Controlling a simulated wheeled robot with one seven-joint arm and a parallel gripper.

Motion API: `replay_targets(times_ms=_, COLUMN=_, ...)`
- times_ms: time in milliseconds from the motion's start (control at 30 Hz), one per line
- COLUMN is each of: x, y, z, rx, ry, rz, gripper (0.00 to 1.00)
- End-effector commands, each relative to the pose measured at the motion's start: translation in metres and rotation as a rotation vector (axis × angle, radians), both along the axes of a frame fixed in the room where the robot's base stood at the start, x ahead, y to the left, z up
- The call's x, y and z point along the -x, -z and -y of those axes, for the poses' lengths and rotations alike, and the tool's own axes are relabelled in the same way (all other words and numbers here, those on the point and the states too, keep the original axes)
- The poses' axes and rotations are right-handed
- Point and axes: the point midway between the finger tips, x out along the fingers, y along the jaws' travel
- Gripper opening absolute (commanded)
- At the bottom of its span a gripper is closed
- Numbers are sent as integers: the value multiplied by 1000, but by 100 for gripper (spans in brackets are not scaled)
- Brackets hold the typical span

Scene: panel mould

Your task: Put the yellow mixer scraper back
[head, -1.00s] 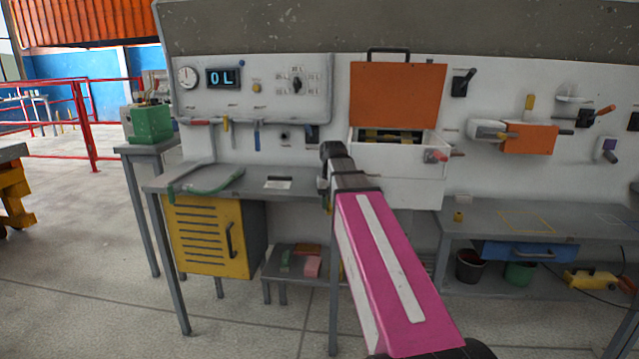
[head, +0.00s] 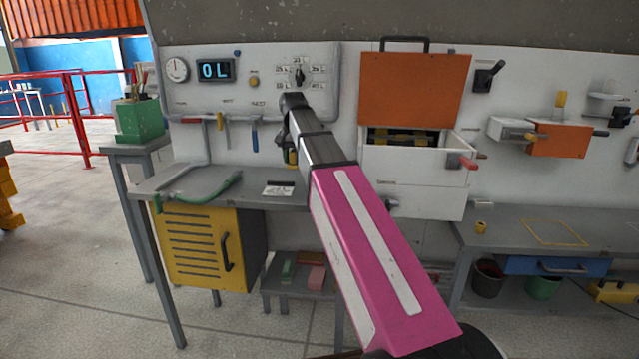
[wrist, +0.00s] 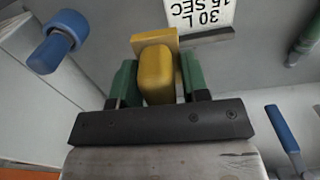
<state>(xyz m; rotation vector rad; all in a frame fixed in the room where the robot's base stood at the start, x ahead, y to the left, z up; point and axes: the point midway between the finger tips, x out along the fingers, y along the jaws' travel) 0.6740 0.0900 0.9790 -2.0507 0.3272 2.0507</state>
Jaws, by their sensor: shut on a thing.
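My gripper (wrist: 156,78) has its two green fingers shut on the yellow mixer scraper (wrist: 155,72), whose rounded yellow body shows in the wrist view with a wider yellow edge behind it. In the head view the gripper (head: 290,150) is in front of the wall panel, above the right end of the grey bench. Only a small yellow bit of the scraper (head: 291,157) shows there. My arm hides part of the panel behind it. A white card (wrist: 200,14) reading 30 L 15 SEC lies beyond the scraper in the wrist view.
Tools with yellow (head: 219,121) and blue (head: 254,138) handles hang on the panel left of my gripper. An open white drawer (head: 415,155) and orange lid (head: 415,90) are to the right. A green-handled tool (head: 215,193) lies on the bench (head: 240,190).

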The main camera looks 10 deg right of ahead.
Motion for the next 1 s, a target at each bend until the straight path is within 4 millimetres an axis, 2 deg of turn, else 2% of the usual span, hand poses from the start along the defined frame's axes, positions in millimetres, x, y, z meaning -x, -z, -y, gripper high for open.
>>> replay_targets(times_ms=33, x=-1, y=8, z=12, rx=0, ry=3, rz=-2, gripper=16)
replay_targets(times_ms=200, x=-8, y=28, z=45, rx=1, ry=3, rz=-1, gripper=16)
replay_targets(times_ms=433, x=-15, y=50, z=81, rx=0, ry=0, rz=-1, gripper=16)
replay_targets(times_ms=667, x=-16, y=58, z=91, rx=0, ry=-2, rz=-1, gripper=16)
replay_targets(times_ms=1000, x=-16, y=95, z=90, rx=0, ry=-2, rz=0, gripper=16)
